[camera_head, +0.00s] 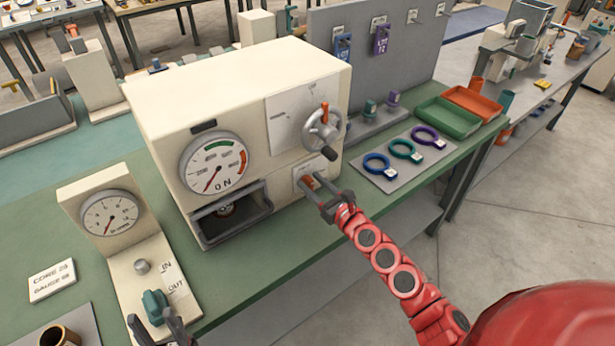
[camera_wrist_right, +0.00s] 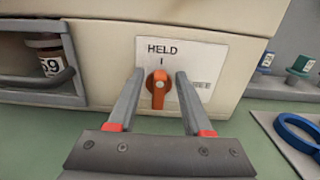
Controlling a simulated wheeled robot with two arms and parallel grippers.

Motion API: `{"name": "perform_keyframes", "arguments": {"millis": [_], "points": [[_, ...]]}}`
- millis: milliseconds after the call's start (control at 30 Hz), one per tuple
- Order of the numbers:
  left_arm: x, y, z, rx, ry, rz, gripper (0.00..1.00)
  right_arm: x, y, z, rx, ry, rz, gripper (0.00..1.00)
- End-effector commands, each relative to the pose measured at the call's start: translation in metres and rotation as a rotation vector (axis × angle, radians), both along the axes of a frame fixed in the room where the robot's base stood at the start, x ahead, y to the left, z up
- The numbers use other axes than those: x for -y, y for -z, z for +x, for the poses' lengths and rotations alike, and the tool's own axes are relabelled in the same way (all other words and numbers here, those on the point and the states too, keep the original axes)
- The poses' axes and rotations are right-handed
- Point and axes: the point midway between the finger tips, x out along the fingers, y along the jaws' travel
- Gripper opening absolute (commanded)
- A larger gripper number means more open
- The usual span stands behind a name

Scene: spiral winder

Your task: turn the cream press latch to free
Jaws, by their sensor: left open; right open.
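The cream press (camera_head: 235,110) stands on the green bench. Its latch (camera_wrist_right: 158,90) is an orange knob on a white plate (camera_wrist_right: 190,62) low on the front face, under the word HELD and a short tick. The latch's handle hangs straight down in the right wrist view. My right gripper (camera_wrist_right: 160,74) is open, with one finger on each side of the latch; whether they touch it I cannot tell. In the head view this gripper (camera_head: 320,190) partly covers the plate. My left gripper (camera_head: 160,330) is open at the bottom left, near a teal knob (camera_head: 155,306).
The press has a gauge (camera_head: 213,164), a handwheel (camera_head: 323,128) and an open drawer-like bay (camera_head: 262,208) holding a labelled jar (camera_wrist_right: 48,62). Several coloured rings lie on a grey mat (camera_head: 396,182) to the right. A green tray (camera_head: 447,118) and an orange tray (camera_head: 472,103) stand beyond.

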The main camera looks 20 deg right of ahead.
Motion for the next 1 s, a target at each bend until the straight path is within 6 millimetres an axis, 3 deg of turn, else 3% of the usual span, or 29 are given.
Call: {"name": "perform_keyframes", "arguments": {"millis": [233, 500, 1000], "points": [[0.0, 0.0001, 0.0, 0.0, 0.0, 0.0, 0.5, 0.0002, 0.0001, 0.0002, 0.0, 0.0, 0.0, 0.48], [0.0, 0.0, 0.0, 0.0, 0.0, 0.0, 0.5, 0.0002, 0.0, 0.0002, 0.0, 0.0, 0.0, 0.0], [0.0, 0.0005, 0.0, 0.0, 0.0, 0.0, 0.5, 0.001, 0.0002, 0.0006, -0.013, 0.001, 0.036, 0.0]]}}
